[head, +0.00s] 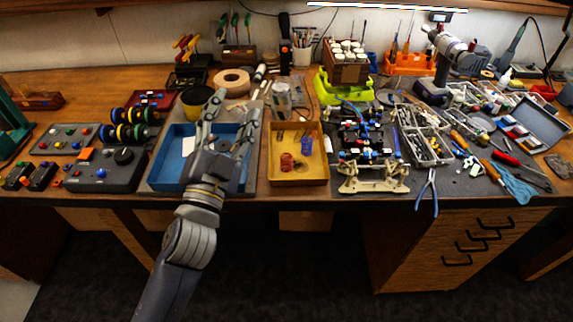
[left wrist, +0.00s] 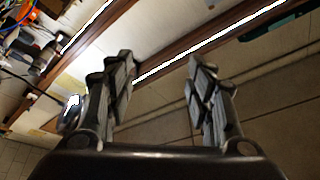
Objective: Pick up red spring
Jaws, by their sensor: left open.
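The red spring (head: 287,161) lies in the yellow tray (head: 299,182) near the middle of the bench. A blue spring (head: 305,145) lies in the same tray to its right. My left gripper (head: 231,118) is open and empty, above the blue tray (head: 163,172) and to the left of the red spring. Its fingers point up and away. In the left wrist view, the two fingers (left wrist: 160,85) stand well apart with nothing between them. The springs do not show in that view. My right gripper is not in view.
An RC car chassis (head: 365,150) stands right of the yellow tray. Blue-handled pliers (head: 427,190) hang over the front edge. Control boxes (head: 105,170) stand on the left. A clear jar (head: 281,100) stands behind the yellow tray. Drawers (head: 450,250) are below on the right.

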